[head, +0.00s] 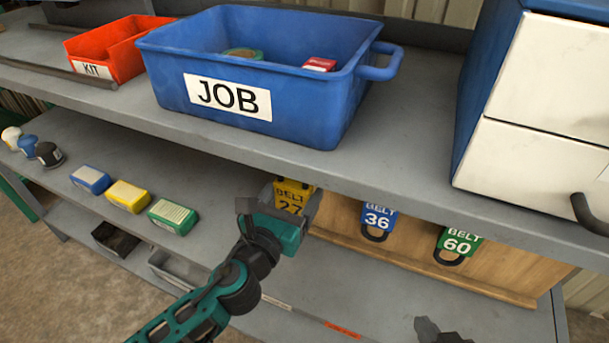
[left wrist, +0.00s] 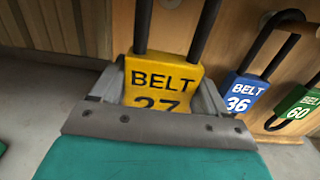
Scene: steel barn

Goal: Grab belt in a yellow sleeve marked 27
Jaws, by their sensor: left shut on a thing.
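The belt in a yellow sleeve marked 27 (head: 293,192) hangs at the left end of a wooden board under the upper shelf. It fills the left wrist view's middle, where the yellow sleeve (left wrist: 163,78) reads BELT 27 and black belt strands rise from it. My left gripper (head: 290,212) is shut on the yellow sleeve, with a grey finger on each side. The sleeve's lower part is hidden by the gripper. A dark tip at the bottom edge of the head view may be my right gripper (head: 440,332); its jaws cannot be made out.
A blue belt 36 (head: 378,218) and a green belt 60 (head: 459,243) hang to the right on the wooden board (head: 415,255). The blue JOB bin (head: 300,110) stands on the shelf above, beside the red KIT bin (head: 110,50). Blue, yellow and green boxes (head: 128,196) lie left.

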